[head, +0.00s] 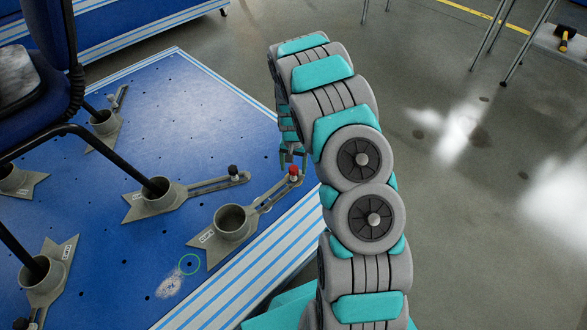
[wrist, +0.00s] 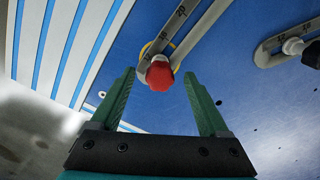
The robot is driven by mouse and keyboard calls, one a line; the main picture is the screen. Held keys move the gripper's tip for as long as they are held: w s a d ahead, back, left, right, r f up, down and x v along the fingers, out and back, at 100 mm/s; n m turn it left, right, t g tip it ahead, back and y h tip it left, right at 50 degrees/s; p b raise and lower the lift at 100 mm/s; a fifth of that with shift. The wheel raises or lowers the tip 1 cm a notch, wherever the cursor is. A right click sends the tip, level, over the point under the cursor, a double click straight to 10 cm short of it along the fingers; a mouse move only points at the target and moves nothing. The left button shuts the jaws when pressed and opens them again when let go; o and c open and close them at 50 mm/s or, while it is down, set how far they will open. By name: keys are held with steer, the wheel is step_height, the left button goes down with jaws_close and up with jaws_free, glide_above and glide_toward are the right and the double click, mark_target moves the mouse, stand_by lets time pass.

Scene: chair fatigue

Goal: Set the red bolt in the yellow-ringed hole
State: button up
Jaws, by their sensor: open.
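The red bolt (wrist: 160,75) has a red knob head and stands at the end of a slotted grey bracket arm (wrist: 196,32). It also shows in the head view (head: 294,172). Part of a yellow ring (wrist: 147,50) shows on the blue plate beneath that arm end, right by the bolt; its hole is hidden. My gripper (wrist: 159,78) is open, with one green finger on each side of the red head in the wrist view. I cannot tell whether either finger touches it. In the head view my gripper (head: 288,152) is just above the bolt, partly hidden by my arm.
The bracket has a round cup (head: 233,222). A neighbouring bracket carries a black-topped bolt (head: 234,171). A green ring (head: 190,264) marks a spot on the blue plate (head: 205,100). A chair's legs (head: 110,155) stand in other cups at left. Open floor lies right.

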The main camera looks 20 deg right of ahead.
step_height(320, 180, up, 6)
steer(key=shift+r, duration=0.1)
stand_by(0.5)
